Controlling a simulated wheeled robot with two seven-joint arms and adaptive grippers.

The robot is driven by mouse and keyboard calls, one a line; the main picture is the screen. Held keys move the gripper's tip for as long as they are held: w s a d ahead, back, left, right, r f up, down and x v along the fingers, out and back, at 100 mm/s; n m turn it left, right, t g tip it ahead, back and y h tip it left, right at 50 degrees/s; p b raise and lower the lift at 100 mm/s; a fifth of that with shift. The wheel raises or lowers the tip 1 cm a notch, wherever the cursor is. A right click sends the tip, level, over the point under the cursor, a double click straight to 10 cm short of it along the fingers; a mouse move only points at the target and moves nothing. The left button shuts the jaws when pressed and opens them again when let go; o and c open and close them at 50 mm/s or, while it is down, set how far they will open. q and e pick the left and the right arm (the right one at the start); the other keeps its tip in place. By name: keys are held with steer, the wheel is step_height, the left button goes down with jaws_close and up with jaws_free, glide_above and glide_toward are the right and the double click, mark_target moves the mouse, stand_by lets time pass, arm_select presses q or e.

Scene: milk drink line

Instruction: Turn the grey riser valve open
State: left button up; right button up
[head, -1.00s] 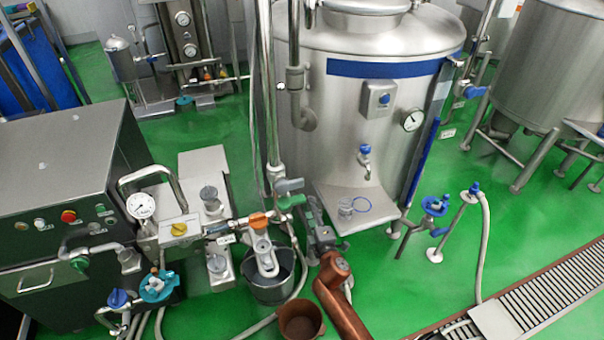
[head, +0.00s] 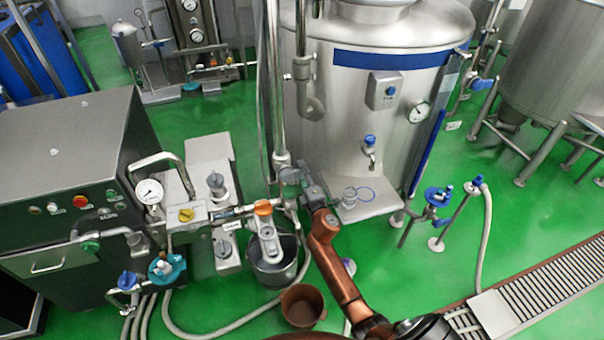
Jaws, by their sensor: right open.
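The grey riser valve (head: 288,177) sits low on the vertical steel pipe in front of the large tank, and only part of it shows. My right gripper (head: 302,186) reaches up from the lower right on its bronze arm and has its fingers right at the valve. It is open. The gripper covers much of the valve's handle, and I cannot tell whether the fingers touch it. The green handle below the valve is hidden. My left gripper is out of view.
An orange-handled valve (head: 263,207) is on the horizontal pipe to the left, above a steel bucket (head: 270,268). A brown pot (head: 302,306) stands on the floor near my arm. The tank (head: 345,120) is close behind.

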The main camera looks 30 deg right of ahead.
steer(key=shift+c, duration=0.7)
jaws_close()
